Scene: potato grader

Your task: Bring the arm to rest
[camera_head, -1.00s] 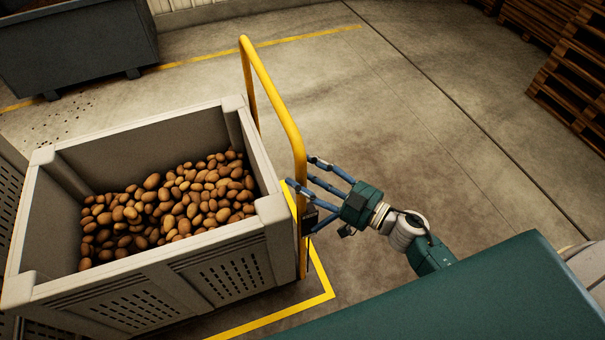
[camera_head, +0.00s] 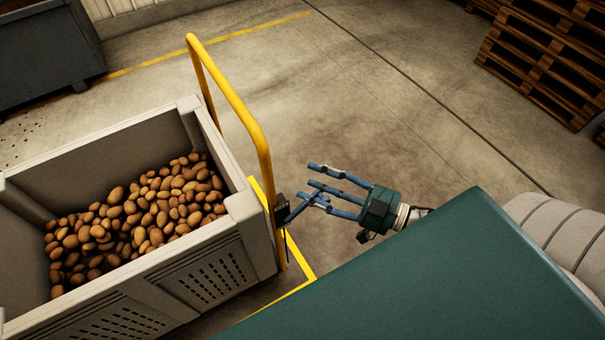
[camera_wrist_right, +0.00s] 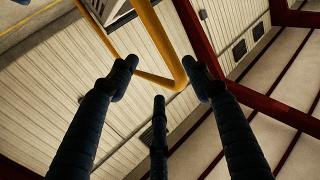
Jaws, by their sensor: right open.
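My right gripper (camera_head: 316,187) is open and empty in the head view, its blue fingers spread and pointing left. It is just right of the yellow rail (camera_head: 258,140) that stands at the corner of the potato crate. In the right wrist view the spread fingers (camera_wrist_right: 160,85) show with nothing between them, and the yellow rail (camera_wrist_right: 158,35) crosses beyond them. My left gripper is in neither view.
The grey crate (camera_head: 245,205) of potatoes (camera_head: 150,210) fills the left. A small dark box (camera_head: 281,209) sits on the rail near the fingers. Wooden pallets (camera_head: 545,55) stand at the far right, a dark bin (camera_head: 45,50) at the far left. The middle floor is clear.

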